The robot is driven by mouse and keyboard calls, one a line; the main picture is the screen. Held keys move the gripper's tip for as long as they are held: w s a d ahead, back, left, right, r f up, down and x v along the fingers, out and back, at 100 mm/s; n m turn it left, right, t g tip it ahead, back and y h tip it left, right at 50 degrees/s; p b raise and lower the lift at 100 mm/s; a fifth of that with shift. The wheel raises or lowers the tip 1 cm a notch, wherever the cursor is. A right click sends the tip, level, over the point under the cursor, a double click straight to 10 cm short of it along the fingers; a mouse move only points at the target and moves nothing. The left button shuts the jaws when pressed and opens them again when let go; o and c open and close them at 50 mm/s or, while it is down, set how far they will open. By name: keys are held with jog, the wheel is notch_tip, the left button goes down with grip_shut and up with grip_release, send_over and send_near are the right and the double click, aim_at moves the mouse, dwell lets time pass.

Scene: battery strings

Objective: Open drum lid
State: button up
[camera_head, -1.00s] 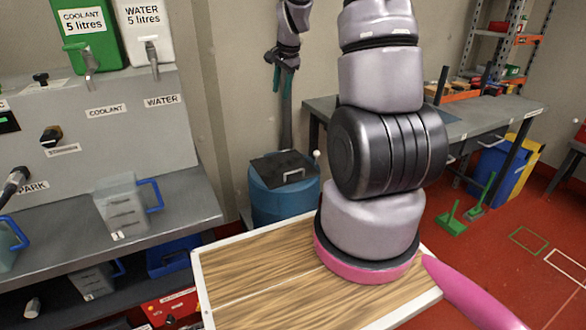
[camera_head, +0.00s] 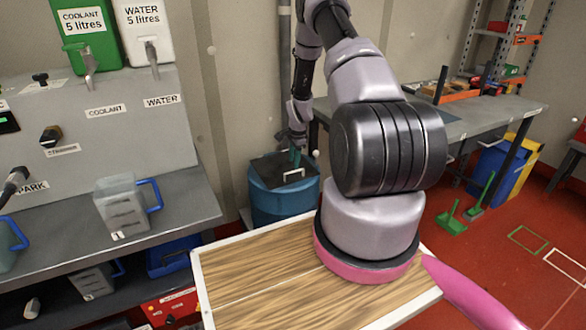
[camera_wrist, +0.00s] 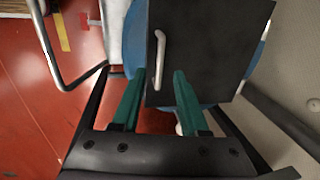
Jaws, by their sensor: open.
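The blue drum (camera_head: 283,207) stands on the floor by the wall, behind my wooden-topped base. Its dark square lid (camera_head: 268,167) lies on top and looks closed. A pale bar handle (camera_head: 294,175) is fixed on the lid. In the wrist view, the lid (camera_wrist: 215,45) fills the upper middle, with the handle (camera_wrist: 159,58) upright near its left edge. My gripper (camera_wrist: 158,85) is open, its two green fingers pointing towards the lid, with the handle ahead between them. In the head view, my gripper (camera_head: 296,158) is just above the lid's back part. No contact with the handle is visible.
A grey bench (camera_head: 180,220) with jugs and coolant and water taps stands at the left. A grey worktable (camera_head: 480,120) is at the right. The wall is close behind the drum. Red floor lies open at the right.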

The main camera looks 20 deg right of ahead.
send_over(293, 179)
jog(key=shift+s+f, duration=0.1)
jog(key=shift+f, duration=2.25)
grip_shut()
